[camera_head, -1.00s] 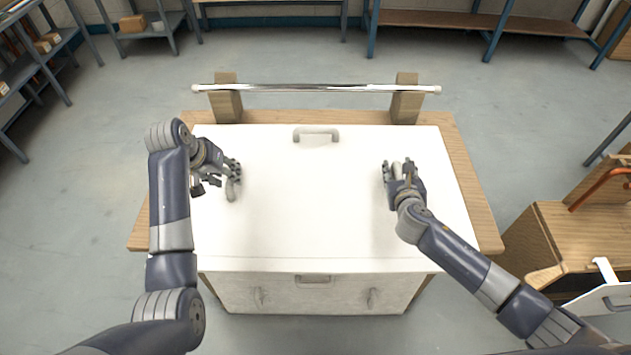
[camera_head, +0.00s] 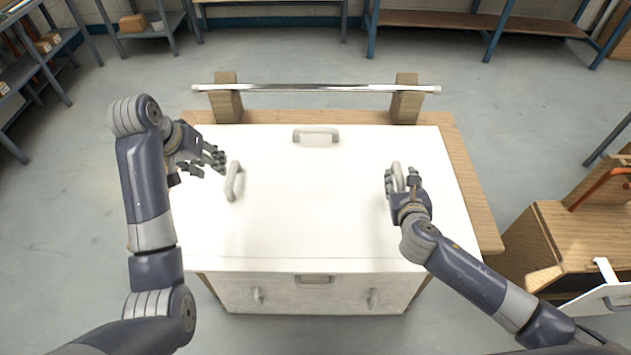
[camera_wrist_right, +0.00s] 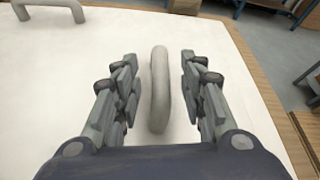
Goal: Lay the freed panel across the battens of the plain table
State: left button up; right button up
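The white panel (camera_head: 310,210) lies flat over the wooden table (camera_head: 488,230), covering most of its top. It has a far handle (camera_head: 316,134), a left handle (camera_head: 233,181) and a right handle (camera_head: 397,176). My right gripper (camera_head: 402,178) is open, its fingers on either side of the right handle. The right wrist view shows the handle (camera_wrist_right: 159,90) upright between the fingers (camera_wrist_right: 160,95) with gaps on both sides. Any battens under the panel are hidden.
A chrome bar (camera_head: 315,88) rests on two wooden blocks (camera_head: 228,105) along the table's far edge. Below the near edge is a white front (camera_head: 310,293) with handles. A wooden cabinet (camera_head: 580,235) stands close at right. Open floor (camera_head: 80,190) lies left.

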jog(key=v, duration=0.6)
jog(key=shift+s+a+r, duration=0.1)
jog(key=shift+s, duration=0.2)
